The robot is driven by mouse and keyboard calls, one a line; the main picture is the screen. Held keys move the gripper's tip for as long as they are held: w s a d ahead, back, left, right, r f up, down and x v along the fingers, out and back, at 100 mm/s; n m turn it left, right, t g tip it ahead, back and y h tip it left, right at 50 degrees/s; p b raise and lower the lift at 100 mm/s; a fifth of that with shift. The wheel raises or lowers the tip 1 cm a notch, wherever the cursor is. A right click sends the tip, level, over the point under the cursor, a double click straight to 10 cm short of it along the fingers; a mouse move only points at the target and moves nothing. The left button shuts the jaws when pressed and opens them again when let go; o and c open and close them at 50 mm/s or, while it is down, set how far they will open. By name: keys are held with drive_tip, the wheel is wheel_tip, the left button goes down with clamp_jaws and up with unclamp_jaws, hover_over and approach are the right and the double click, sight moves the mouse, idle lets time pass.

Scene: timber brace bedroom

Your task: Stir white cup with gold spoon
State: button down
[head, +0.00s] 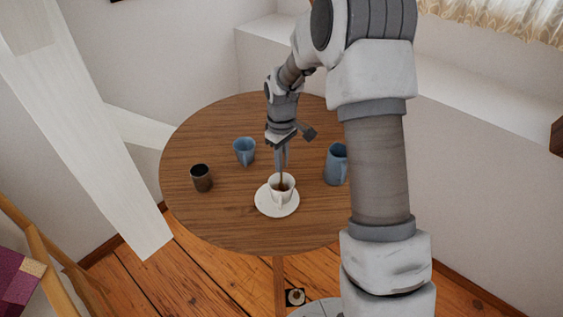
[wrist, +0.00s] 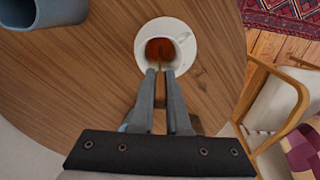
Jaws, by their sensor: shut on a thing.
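A white cup (head: 276,191) with dark brown liquid stands on a white saucer (head: 291,210) near the front middle of the round table. The cup also shows in the wrist view (wrist: 147,38), with reddish-brown liquid in it and its handle to the right. My gripper (head: 282,164) is above the cup and points down, shut on the gold spoon (wrist: 160,65). Only a short thin length of the spoon shows below the fingertips, reaching into the cup. Its lower end is hidden in the cup and liquid.
A blue cup (head: 244,151) and a dark brown cup (head: 201,178) stand left of the saucer on the wooden table (head: 205,130). A blue mug (head: 336,164) stands to the right, partly behind my arm. A slanted white beam (head: 95,130) is left of the table.

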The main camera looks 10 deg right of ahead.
drive_tip(key=shift+r+p, duration=1.65)
drive_tip(key=shift+r, duration=1.15)
